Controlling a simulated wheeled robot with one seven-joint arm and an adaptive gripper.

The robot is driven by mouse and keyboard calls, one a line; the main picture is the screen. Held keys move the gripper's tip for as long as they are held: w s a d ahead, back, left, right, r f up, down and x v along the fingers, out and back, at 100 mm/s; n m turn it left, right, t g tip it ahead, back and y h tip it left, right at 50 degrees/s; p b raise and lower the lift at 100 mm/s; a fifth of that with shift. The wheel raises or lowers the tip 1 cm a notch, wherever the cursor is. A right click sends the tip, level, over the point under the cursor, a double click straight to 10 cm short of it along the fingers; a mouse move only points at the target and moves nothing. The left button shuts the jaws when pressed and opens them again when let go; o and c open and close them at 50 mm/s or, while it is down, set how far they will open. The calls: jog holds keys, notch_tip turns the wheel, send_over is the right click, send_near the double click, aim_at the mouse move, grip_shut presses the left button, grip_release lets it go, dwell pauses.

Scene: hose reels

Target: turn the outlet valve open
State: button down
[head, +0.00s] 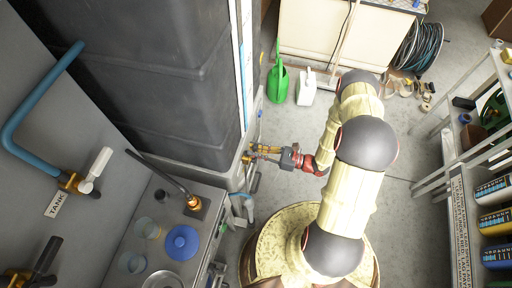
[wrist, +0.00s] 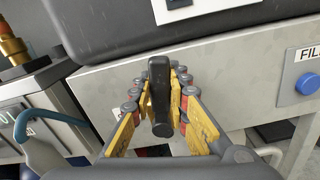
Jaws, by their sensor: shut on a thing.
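My gripper (head: 262,150) reaches left to the front of the grey cabinet below the dark tank. In the wrist view my gripper (wrist: 160,100) has its yellow fingers closed on either side of a black valve handle (wrist: 160,88). The handle looks like a thick lever and points toward the camera. I take it for the outlet valve's handle, but its label is mostly hidden behind the fingers. The valve body is hidden too. In the head view the handle is too small to make out.
The dark tank (head: 165,70) stands above the grey panel (wrist: 240,75). A blue button (wrist: 307,84) sits right of the handle. Another valve with a white lever (head: 96,168) is by a "TANK" label.

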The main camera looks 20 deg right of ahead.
jog(key=shift+s+a+n, duration=0.4)
jog(key=shift+s+n, duration=0.25)
jog(key=shift+n, duration=0.55)
jog(key=c, duration=1.7)
grip_release()
jog(key=shift+d, duration=0.1)
jog(key=shift+v, duration=5.9)
jog(key=shift+f, duration=0.1)
